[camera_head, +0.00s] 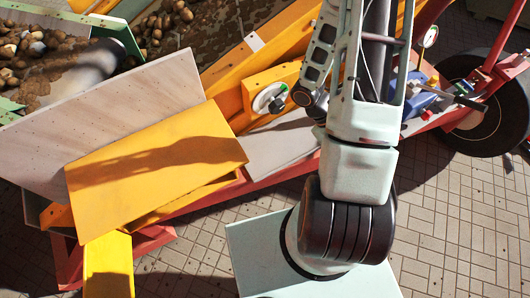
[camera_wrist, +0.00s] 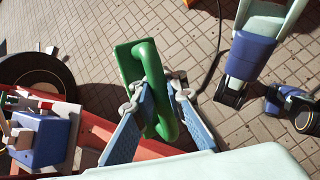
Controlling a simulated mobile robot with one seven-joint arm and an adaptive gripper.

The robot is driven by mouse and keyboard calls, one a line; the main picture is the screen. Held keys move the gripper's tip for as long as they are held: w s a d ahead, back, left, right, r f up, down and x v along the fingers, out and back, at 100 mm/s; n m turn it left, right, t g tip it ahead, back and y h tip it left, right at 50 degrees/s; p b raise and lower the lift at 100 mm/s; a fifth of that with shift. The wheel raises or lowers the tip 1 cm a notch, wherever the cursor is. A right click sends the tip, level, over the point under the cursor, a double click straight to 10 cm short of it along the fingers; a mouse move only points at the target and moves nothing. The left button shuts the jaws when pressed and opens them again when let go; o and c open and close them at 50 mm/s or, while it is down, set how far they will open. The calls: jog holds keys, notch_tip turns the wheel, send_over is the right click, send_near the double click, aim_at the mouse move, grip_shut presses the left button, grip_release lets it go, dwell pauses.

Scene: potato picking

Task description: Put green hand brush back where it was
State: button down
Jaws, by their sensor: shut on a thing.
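The green hand brush (camera_wrist: 130,62) shows in the camera_wrist view, with a flat green body and a looped green handle. My gripper (camera_wrist: 158,98) has its two blue-padded fingers on either side of the handle and is shut on it. The brush is held above the paved floor, close to the red frame of the machine. Its bristles cannot be made out. In the camera_head view the brush and my gripper are not visible; my arm covers part of that picture. The brush's former place cannot be told from these frames.
A blue box (camera_wrist: 42,142) sits on the red frame (camera_wrist: 100,128) at the left, beside a black wheel (camera_wrist: 62,75). In the camera_head view, a yellow panel (camera_head: 150,160) and potatoes (camera_head: 35,45) are at the left. Paved floor (camera_head: 445,220) is open at the lower right.

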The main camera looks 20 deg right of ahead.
jog(key=w+a+f+m+t+y+b, duration=0.1)
jog(key=a+f+m+t+y+b, duration=0.1)
jog(key=a+f+m+t+y, duration=0.5)
jog(key=w+a+f+m+t+y+b, duration=0.25)
jog(key=a+f+m+y, duration=0.2)
jog(key=a+m, duration=0.6)
jog(key=w+a+b, duration=0.2)
jog(key=w+b, duration=0.5)
jog(key=w, duration=0.2)
jog(key=w+a+b, duration=0.3)
jog(key=w+b, duration=0.4)
jog(key=w, duration=0.2)
jog(key=shift+n+h, duration=0.25)
jog(key=shift+h, duration=0.1)
jog(key=f, duration=0.2)
jog(key=f+b, duration=0.1)
jog(key=f, duration=0.2)
jog(key=f+b, duration=0.1)
jog(key=f, duration=0.1)
jog(key=shift+w+f, duration=0.2)
jog(key=shift+w, duration=0.05)
jog(key=shift+w+f, duration=0.15)
jog(key=shift+w, duration=0.05)
